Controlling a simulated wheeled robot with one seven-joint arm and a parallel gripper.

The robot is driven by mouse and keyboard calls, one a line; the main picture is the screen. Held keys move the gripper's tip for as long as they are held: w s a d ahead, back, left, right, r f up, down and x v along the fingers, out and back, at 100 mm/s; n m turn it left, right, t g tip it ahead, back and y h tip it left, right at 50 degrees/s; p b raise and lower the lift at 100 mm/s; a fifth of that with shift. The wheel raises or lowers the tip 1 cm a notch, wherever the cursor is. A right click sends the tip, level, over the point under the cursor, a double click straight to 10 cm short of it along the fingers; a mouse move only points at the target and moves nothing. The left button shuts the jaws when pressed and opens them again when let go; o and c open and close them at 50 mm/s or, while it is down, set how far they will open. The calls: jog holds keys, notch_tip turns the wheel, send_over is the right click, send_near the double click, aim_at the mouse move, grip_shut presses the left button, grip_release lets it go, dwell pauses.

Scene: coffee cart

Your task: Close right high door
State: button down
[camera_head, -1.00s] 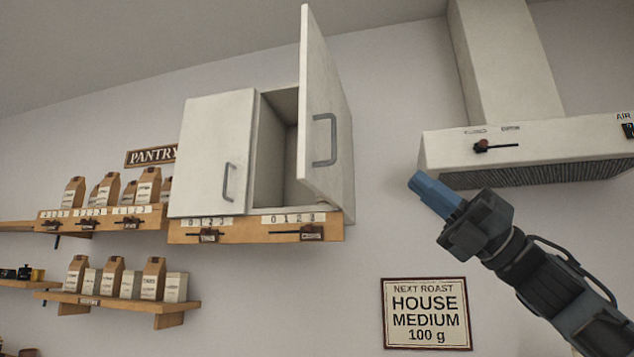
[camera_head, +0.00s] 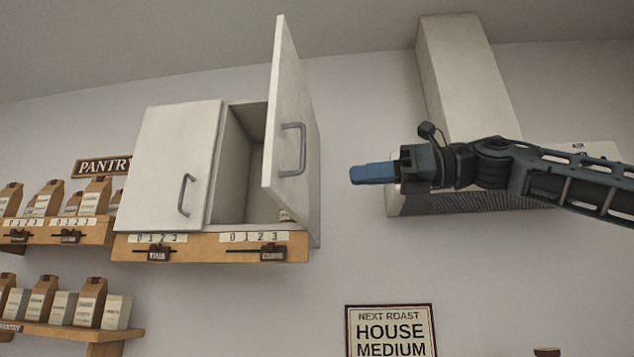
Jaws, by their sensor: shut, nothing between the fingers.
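The right high door (camera_head: 289,115) is a white cabinet door with a grey bar handle (camera_head: 292,149). It stands wide open, swung out toward me, hinged at the right side of the wall cabinet (camera_head: 314,175). The left door (camera_head: 168,165) of the same cabinet is shut. The dark inside (camera_head: 240,160) shows between the two doors; the part behind the open door is hidden. My gripper (camera_head: 354,174) with blue fingertips is shut and empty. In the picture it is to the right of the open door, apart from it, pointing left.
A range hood (camera_head: 460,80) stands behind my arm on the right. A wooden rail (camera_head: 200,248) with number labels and sliders runs under the cabinet. Shelves with paper bags (camera_head: 88,300) are at the left. A roast sign (camera_head: 390,335) hangs below. Wall between door and hood is clear.

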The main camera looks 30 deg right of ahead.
aim_at(273, 181)
jog(key=p+x, duration=0.3)
jog(key=x, duration=0.9)
jog(key=shift+w+a+r, duration=0.1)
jog(key=shift+w+a, duration=0.1)
jog(key=shift+a, duration=0.05)
jog(key=shift+w+a, duration=0.3)
jog(key=shift+a, duration=0.05)
